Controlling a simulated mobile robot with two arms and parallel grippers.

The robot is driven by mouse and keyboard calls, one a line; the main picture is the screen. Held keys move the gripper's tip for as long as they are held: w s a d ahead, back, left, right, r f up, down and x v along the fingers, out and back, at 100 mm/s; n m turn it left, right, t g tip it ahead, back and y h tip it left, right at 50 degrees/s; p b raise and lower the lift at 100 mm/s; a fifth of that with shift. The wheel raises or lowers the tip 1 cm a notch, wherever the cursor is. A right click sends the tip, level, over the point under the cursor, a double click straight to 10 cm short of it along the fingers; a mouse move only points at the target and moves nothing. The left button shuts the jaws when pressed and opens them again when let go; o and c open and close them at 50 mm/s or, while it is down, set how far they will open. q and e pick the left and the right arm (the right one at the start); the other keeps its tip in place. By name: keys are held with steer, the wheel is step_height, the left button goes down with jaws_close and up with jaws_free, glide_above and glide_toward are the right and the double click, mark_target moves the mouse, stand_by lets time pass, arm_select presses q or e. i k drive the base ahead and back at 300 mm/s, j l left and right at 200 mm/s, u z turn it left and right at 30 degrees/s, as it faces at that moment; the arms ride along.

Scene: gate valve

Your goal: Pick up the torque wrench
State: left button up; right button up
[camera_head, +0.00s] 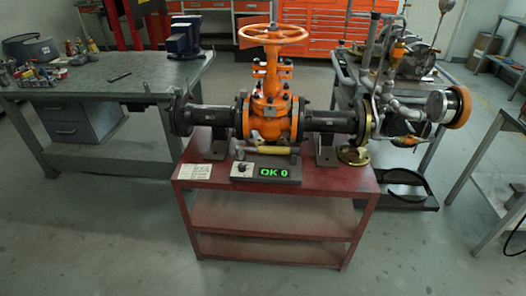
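A yellow bar-shaped item (272,150), possibly the torque wrench's handle, lies across the red table (325,178) just below the orange gate valve (270,115) and behind the display box. Its ends are too small to make out clearly. The valve has an orange handwheel (273,34) on top and sits between two dark flanged pipes on stands. Neither of my grippers shows in the head view.
A grey workbench (110,88) stands at the left with a small dark tool (120,77), several containers and a blue vise (184,40). A brass flange (354,155) lies at the table's right. A pump assembly (410,95) stands behind at the right. The floor in front is clear.

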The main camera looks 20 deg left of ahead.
mark_target(241, 149)
steer(key=k, duration=0.85)
steer(key=k+z, duration=0.1)
steer(key=z, duration=0.35)
steer(key=k+z, duration=0.15)
steer(key=z, duration=0.35)
steer(key=k+z, duration=0.1)
steer(key=z, duration=0.35)
steer(key=j+z, duration=0.15)
steer(key=j, duration=7.05)
steer(key=l+u, duration=0.15)
steer(key=l, duration=0.2)
steer(key=k+l+u, duration=0.2)
steer(key=l, duration=0.2)
steer(key=l+u, duration=0.15)
steer(key=l, duration=0.2)
steer(key=k+l+u, duration=0.2)
steer(key=l, duration=0.15)
steer(key=i, duration=0.1)
